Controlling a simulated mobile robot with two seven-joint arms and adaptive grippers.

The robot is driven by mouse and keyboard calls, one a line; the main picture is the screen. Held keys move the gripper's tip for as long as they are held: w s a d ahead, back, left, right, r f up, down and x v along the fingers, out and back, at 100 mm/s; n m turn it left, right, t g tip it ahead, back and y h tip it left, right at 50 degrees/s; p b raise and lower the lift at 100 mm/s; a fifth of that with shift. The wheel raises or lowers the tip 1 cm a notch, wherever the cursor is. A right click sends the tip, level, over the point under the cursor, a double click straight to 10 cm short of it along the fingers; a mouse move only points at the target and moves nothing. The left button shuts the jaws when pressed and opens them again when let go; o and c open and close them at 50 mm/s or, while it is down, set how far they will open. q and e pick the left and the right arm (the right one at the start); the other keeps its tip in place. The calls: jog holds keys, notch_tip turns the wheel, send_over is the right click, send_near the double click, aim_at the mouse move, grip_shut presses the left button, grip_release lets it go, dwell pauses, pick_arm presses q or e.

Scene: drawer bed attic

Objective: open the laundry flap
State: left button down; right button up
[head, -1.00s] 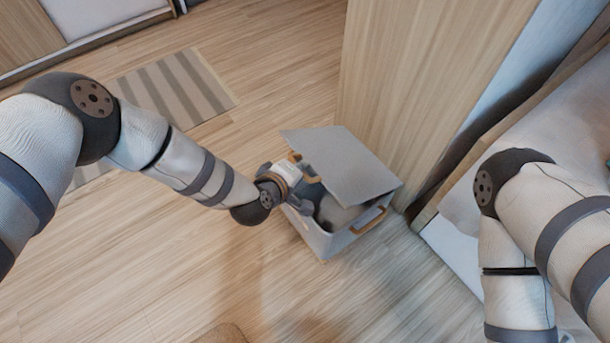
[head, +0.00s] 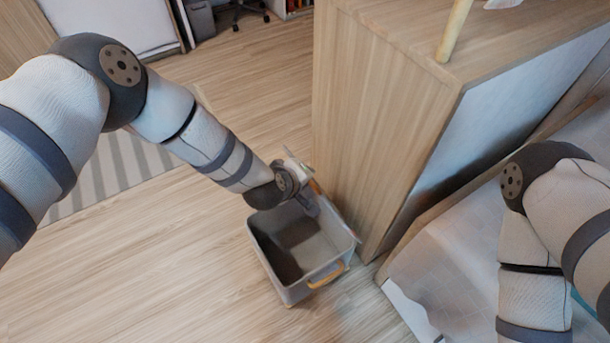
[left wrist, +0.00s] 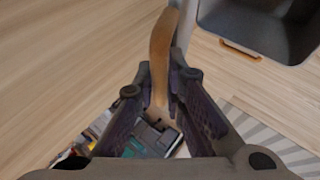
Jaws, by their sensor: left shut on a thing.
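The grey laundry box (head: 290,290) stands on the floor in the head view, with its top open and its grey inside showing. Its flap (head: 342,220) is raised at the box's right rear side, near the wooden cabinet, and is mostly hidden behind my left gripper. My left gripper (head: 306,190) is over the rear of the box, shut on the flap's tan handle (left wrist: 160,60), which runs between the fingers in the left wrist view. The box (left wrist: 285,28) shows there at top right. My right gripper is out of view.
A wooden cabinet (head: 385,120) stands right behind the box. A bed-like pale surface (head: 450,260) lies to the right. A striped rug (head: 110,175) is at left. The floor (head: 150,270) left of the box is clear.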

pick_arm(q)
jog(key=shift+w+d+r, duration=0.3)
jog(key=shift+w, duration=0.05)
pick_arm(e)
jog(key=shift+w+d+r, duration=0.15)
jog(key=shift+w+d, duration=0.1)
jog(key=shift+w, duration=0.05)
pick_arm(q)
jog(key=c, duration=1.6)
grip_release()
jog(key=shift+c, duration=0.2)
jog(key=v, duration=1.2)
